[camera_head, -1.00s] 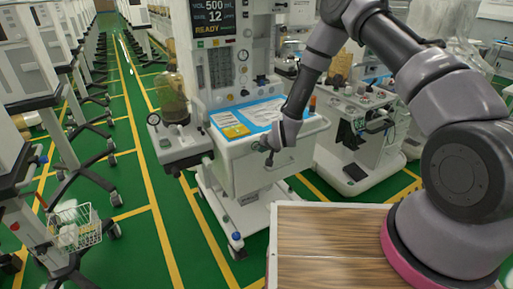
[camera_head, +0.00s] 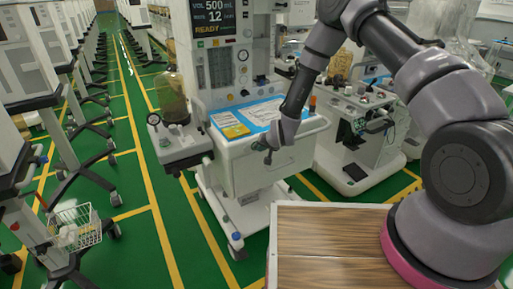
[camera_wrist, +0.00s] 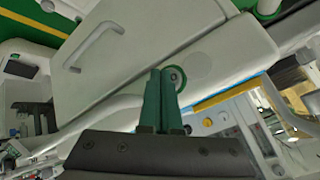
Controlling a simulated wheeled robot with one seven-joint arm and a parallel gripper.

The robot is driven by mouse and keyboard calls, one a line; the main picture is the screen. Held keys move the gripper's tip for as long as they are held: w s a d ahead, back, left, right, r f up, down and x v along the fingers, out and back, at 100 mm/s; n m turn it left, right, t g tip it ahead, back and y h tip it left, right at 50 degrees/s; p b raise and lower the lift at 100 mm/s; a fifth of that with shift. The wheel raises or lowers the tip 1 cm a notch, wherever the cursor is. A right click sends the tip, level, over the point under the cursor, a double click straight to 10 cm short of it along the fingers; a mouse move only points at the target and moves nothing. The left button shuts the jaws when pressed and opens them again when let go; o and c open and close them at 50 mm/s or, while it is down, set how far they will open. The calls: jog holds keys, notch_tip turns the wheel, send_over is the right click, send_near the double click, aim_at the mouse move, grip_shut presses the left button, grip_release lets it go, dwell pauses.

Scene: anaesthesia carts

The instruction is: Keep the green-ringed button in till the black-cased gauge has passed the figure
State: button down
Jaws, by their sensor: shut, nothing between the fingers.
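A round button with a green ring (camera_wrist: 175,77) is set in the pale front of the anaesthesia cart in the wrist view. My gripper (camera_wrist: 163,72) is shut and empty, its green fingertips at the button's left edge and overlapping it in the picture. I cannot tell whether they press it. In the head view my gripper (camera_head: 267,157) is at the cart's front face, and the button is hidden there. A small dark-rimmed gauge (camera_head: 154,119) is at the left of the cart, below the amber glass canister. Its needle and figures are too small to read.
The cart (camera_head: 245,172) carries a blue-edged sheet and yellow card on its top. A wood-topped surface (camera_head: 325,235) is in front at the right. A wire basket (camera_head: 75,225) hangs at the left. Green floor (camera_head: 140,225) lies open between the rows.

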jog(key=shift+w+a, duration=0.25)
jog(key=shift+w, duration=0.15)
dwell(1.8)
jog(key=shift+s, duration=0.1)
dwell(1.7)
jog(key=shift+s+d, duration=0.45)
jog(key=shift+s, duration=0.2)
jog(key=shift+s+d, duration=0.1)
jog(key=s+d, duration=0.1)
jog(key=s, duration=0.1)
jog(key=s+d, duration=0.1)
jog(key=s, duration=0.1)
jog(key=shift+d, duration=0.35)
